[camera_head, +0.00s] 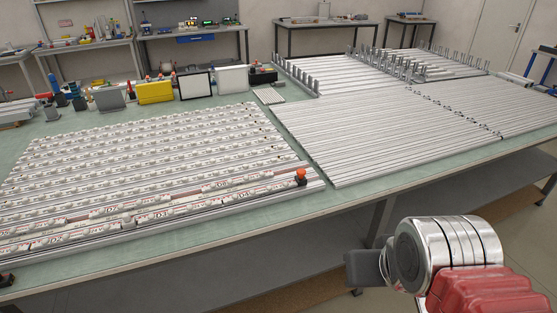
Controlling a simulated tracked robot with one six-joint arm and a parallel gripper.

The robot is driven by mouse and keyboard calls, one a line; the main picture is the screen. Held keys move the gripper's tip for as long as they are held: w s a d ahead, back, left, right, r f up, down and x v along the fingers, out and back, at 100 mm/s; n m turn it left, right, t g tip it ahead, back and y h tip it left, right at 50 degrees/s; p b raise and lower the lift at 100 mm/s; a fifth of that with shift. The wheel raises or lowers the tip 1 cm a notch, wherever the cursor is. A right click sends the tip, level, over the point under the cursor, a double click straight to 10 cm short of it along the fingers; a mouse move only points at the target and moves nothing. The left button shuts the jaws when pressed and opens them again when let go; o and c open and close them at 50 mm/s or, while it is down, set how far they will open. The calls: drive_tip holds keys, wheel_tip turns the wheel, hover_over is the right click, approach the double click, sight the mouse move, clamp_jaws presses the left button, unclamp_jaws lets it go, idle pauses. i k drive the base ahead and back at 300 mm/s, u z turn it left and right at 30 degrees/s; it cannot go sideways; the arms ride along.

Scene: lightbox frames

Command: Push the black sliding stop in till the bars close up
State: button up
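A small black stop with an orange-red knob (301,177) sits at the right end of the labelled frame on the green table. The frame holds rows of pale bars (150,150) with red lettering. The front rows (155,215) are less even, and reddish-brown strips show between some of them. Another small black piece (7,279) shows at the lower left, cut by the picture edge. My gripper (365,268) seems to be the dark part beside my silver and red arm, low at the right, off the table's front edge and well apart from the stop. Its fingers cannot be made out.
Plain silver bars (390,130) cover the table's right side, with upright metal posts (400,65) behind. A yellow box (154,92), grey boxes and small tools stand along the back left. A strip of bare green table (400,185) runs along the front edge.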

sight(301, 179)
drive_tip(key=u, duration=0.65)
drive_tip(key=i, duration=0.9)
drive_tip(key=u, duration=0.65)
